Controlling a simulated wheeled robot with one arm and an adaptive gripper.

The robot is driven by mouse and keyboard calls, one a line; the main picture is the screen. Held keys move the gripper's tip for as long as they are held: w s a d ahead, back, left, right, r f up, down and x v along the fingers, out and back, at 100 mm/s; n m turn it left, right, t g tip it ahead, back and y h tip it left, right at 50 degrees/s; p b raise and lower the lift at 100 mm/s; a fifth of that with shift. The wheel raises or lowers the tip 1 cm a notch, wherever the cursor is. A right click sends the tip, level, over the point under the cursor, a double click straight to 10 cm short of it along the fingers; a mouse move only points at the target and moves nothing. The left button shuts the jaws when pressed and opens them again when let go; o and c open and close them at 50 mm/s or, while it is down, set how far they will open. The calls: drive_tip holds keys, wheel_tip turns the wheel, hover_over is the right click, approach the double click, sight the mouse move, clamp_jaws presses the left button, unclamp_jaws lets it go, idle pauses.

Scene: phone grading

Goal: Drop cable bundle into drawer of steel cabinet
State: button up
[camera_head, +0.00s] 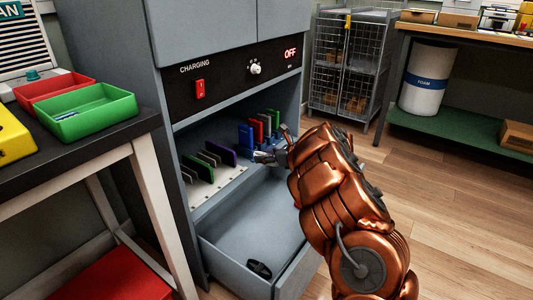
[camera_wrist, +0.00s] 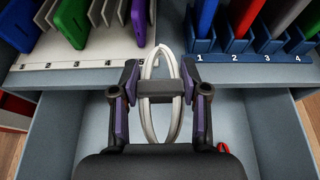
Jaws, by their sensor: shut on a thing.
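The steel cabinet (camera_head: 165,120) stands in the middle of the head view with its lower drawer (camera_head: 225,240) pulled open. My gripper (camera_head: 268,157) is at the cabinet's open bay, above the back of the drawer. In the wrist view my gripper (camera_wrist: 160,90) is shut on the cable bundle (camera_wrist: 153,122), a pale looped cable standing between the two fingers. The drawer floor (camera_wrist: 262,130) lies below it. In the head view the bundle is hard to make out at the fingers. A small black item (camera_head: 260,270) lies in the drawer near its front.
Above the drawer, a white rack (camera_wrist: 70,75) holds grey, green and purple phones at left, and blue numbered slots (camera_wrist: 245,50) hold phones at right. A table with a green tray (camera_head: 90,112) and a red tray (camera_head: 55,92) stands left. A wire cage (camera_head: 350,65) stands behind right.

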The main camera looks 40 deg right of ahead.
wheel_tip(320, 180, down, 4)
drive_tip(key=shift+r+b, duration=0.1)
drive_tip(key=shift+b, duration=0.3)
drive_tip(key=o, duration=1.2)
drive_tip(key=v, duration=1.2)
